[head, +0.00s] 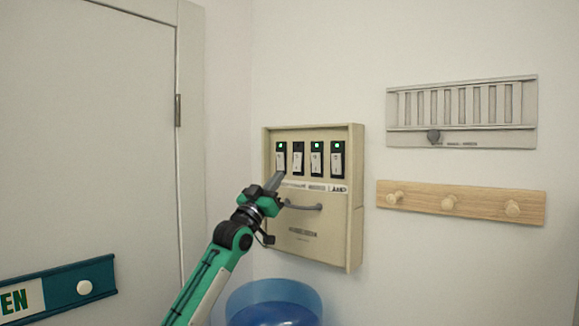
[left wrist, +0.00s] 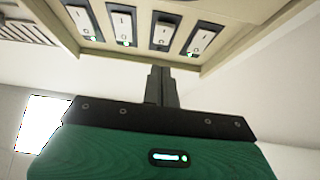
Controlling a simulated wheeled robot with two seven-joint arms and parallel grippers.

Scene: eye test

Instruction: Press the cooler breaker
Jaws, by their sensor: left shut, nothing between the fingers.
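The beige breaker panel (head: 309,255) is on the wall, with a row of several white rocker switches. Green lights show above the leftmost switch (head: 281,162), the third switch (head: 316,163) and the rightmost switch (head: 337,162). The second switch (head: 298,161) shows no green light. Labels run below the row, too small to read and partly hidden by my gripper, so I cannot tell which is the cooler breaker. My left gripper (head: 278,175) is shut and empty, its tips just below the leftmost switch. In the left wrist view its closed fingers (left wrist: 160,72) point at the panel (left wrist: 235,8). My right gripper is out of view.
A grey handle (head: 304,207) sticks out of the panel below the labels. A wooden peg rail (head: 475,203) and a vent grille (head: 460,134) are on the wall at right. A blue round container (head: 274,300) stands below. A door (head: 85,150) is at left.

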